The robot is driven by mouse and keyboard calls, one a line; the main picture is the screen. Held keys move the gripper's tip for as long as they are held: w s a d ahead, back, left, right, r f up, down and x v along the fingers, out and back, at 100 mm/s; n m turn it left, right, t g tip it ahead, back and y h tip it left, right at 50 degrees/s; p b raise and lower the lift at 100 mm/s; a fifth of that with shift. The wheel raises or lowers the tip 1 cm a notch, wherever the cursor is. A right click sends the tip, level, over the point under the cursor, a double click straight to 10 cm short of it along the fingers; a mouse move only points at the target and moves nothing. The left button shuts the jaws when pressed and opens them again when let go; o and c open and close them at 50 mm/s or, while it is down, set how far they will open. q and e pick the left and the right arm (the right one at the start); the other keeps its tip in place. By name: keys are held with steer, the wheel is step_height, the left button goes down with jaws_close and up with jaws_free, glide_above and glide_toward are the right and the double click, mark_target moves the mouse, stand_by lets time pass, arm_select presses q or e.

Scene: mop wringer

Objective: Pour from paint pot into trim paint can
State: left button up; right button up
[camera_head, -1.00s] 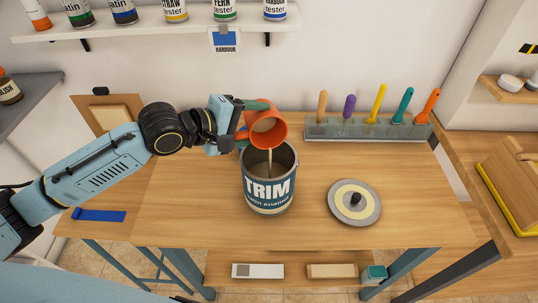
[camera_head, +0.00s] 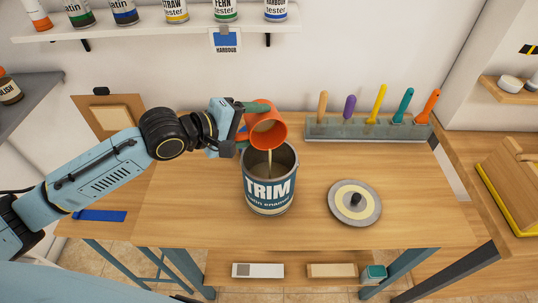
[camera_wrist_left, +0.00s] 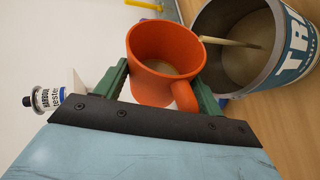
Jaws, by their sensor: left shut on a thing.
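My left gripper (camera_head: 247,123) is shut on the orange paint pot (camera_head: 262,110) and holds it tilted over the open trim paint can (camera_head: 268,207). A thin pale stream runs from the pot's rim down into the can. In the left wrist view the pot (camera_wrist_left: 150,42) sits between the green fingers of my left gripper (camera_wrist_left: 160,85), with pale paint inside and its handle toward the camera. The trim can (camera_wrist_left: 215,30) shows there with paint in it. The can stands upright on the wooden table (camera_head: 195,215). My right gripper is not in view.
A round lid (camera_head: 354,202) with a dark knob lies on the table right of the can. A rack (camera_head: 365,133) of several coloured-handled tools stands behind. A blue strip (camera_head: 100,215) lies at the left. The table's front right is clear.

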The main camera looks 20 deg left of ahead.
arm_select(q)
steer(key=shift+d+r, duration=0.1)
steer(key=shift+d, duration=0.05)
stand_by(0.3)
steer(key=shift+s+r+t, duration=0.1)
steer(key=shift+s+t, duration=0.1)
steer(key=shift+t, duration=0.1)
stand_by(0.3)
steer(key=shift+m+p, duration=0.3)
steer(key=shift+p, duration=0.05)
steer(key=shift+d, duration=0.1)
steer(key=shift+s+r, duration=0.1)
steer(key=shift+s, duration=0.05)
stand_by(0.3)
steer(key=shift+d, duration=0.1)
stand_by(0.3)
